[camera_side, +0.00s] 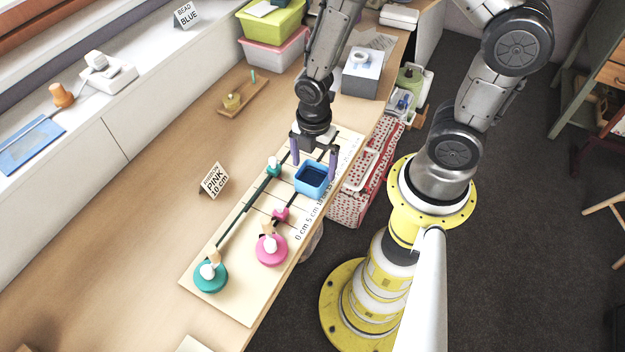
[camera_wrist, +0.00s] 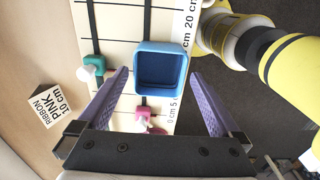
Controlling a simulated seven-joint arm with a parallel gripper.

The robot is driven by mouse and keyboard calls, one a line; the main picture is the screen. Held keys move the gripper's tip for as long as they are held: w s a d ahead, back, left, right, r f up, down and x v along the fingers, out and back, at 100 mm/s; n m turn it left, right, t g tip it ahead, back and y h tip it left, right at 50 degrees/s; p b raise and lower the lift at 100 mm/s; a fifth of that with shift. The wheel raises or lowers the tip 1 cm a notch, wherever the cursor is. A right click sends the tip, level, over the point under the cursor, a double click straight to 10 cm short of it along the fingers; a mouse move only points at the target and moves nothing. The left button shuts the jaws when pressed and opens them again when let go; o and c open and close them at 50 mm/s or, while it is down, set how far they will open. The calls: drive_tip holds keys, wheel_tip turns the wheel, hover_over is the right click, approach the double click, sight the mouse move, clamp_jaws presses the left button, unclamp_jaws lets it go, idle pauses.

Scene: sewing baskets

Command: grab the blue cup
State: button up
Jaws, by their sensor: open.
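The blue cup (camera_side: 312,179) is a square, open-topped container standing on the marked board (camera_side: 226,310), near the board's printed scale. It looks empty. In the wrist view the blue cup (camera_wrist: 161,68) lies ahead of the fingertips, roughly between their lines. My gripper (camera_side: 314,160) is open above the board at the cup, with one purple finger to the left of the cup and the other near its right rear side. In the wrist view my gripper (camera_wrist: 158,78) has its two purple fingers spread wide with nothing held between them.
Teal (camera_side: 211,277) and pink (camera_side: 271,250) round pieces with pale knobs stand at the board's near end. A small teal clip (camera_side: 274,166) and a pink clip (camera_side: 281,214) sit near the cup. A "PINK 10 cm" sign (camera_side: 214,180) stands left. The table's edge runs close right of the cup.

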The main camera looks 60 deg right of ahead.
sight(312, 176)
drive_tip(key=f, duration=0.4)
drive_tip(key=shift+a+f, duration=0.2)
drive_tip(key=shift+a, duration=0.05)
